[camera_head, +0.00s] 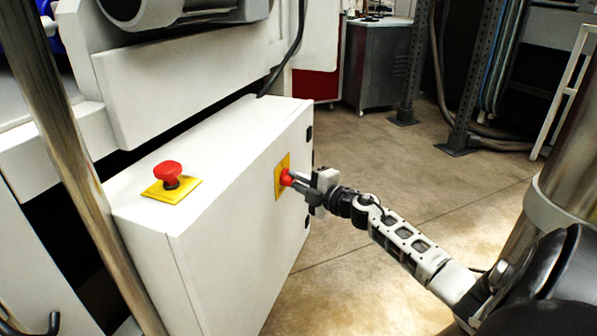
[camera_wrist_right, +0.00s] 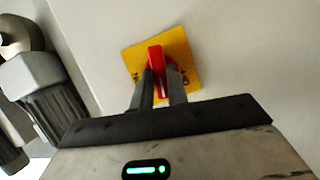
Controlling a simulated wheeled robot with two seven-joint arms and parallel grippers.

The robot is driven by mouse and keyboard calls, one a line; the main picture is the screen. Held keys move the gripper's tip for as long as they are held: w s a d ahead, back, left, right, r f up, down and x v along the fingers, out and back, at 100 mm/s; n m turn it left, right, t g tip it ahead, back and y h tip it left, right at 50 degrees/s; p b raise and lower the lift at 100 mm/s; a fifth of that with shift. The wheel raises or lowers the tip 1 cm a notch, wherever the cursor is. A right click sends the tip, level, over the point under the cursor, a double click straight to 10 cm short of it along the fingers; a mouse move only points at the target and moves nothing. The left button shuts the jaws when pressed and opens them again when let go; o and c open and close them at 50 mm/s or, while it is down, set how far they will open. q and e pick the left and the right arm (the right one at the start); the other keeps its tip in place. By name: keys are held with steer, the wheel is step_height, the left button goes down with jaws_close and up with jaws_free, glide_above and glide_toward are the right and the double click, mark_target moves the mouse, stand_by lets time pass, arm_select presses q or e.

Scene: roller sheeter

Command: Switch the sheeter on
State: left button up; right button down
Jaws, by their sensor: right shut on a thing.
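The sheeter's white control box (camera_head: 215,215) fills the middle of the head view. A red switch knob (camera_head: 286,177) on a yellow plate (camera_head: 279,188) sits on its side face. My right gripper (camera_head: 292,180) is at this knob, with its fingers shut on it. In the right wrist view the red knob (camera_wrist_right: 156,59) stands between the two dark fingertips (camera_wrist_right: 158,76), in front of the yellow plate (camera_wrist_right: 181,50). Marks on the plate are partly hidden by the fingers. My left gripper is not in view.
A red mushroom button (camera_head: 168,172) on a yellow base stands on top of the box. A shiny metal post (camera_head: 72,150) rises at the left. A grey cabinet (camera_head: 378,68) and dark uprights stand behind. The floor (camera_head: 420,170) right of the box is open.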

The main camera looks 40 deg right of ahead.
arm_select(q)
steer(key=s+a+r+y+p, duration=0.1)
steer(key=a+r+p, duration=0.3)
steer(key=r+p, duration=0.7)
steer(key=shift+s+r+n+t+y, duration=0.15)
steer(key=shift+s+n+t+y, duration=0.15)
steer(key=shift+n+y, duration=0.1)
arm_select(e)
steer(key=m+g+y, duration=0.1)
steer(key=m, duration=0.3)
steer(key=m+g+y, duration=0.2)
steer(key=m, duration=0.2)
steer(key=d+m+g+y, duration=0.1)
steer(key=m+g, duration=0.1)
steer(key=m, duration=0.1)
steer(key=shift+w+r+m, duration=0.2)
steer(key=shift+r+m, duration=0.2)
steer(key=shift+g+y, duration=0.3)
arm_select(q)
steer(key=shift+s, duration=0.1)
arm_select(e)
steer(key=c, duration=1.4)
jaws_free()
